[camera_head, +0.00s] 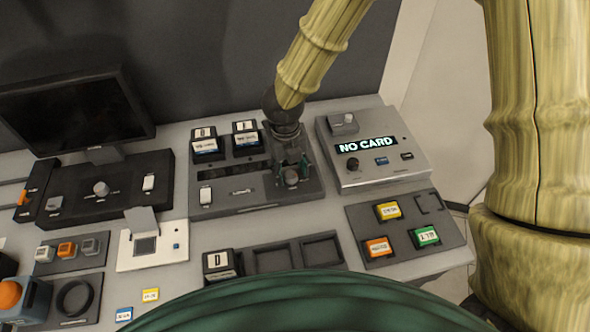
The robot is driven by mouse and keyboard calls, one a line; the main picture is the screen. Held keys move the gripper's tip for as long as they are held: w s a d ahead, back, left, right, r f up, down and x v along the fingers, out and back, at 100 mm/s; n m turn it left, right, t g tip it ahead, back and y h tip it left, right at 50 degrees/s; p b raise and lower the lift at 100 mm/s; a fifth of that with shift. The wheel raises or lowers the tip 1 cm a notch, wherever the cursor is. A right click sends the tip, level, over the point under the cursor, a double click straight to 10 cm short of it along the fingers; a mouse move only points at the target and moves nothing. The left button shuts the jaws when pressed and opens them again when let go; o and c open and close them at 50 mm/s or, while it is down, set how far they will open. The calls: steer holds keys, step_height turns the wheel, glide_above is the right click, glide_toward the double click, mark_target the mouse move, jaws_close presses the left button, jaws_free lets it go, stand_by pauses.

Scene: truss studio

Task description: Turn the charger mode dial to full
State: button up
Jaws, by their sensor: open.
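The charger is a dark grey unit (240,206) at the middle of the bench, with two black labelled batteries (204,145) standing at its back. Its mode dial (291,179) is a small round grey knob at the right end of its sloped front. My gripper (294,166) reaches down from the bamboo-like arm, with its green fingers open around or just above the dial. Whether the fingers touch the dial cannot be told. The dial's pointer and mode marks are too small to read.
A grey unit showing "NO CARD" (408,170) stands close on the right. A black monitor (75,108) and a dark control box (120,190) are on the left. A tray with coloured blocks (376,216) lies front right. A battery marked D (221,265) sits in front.

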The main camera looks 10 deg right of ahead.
steer(key=shift+f, duration=0.85)
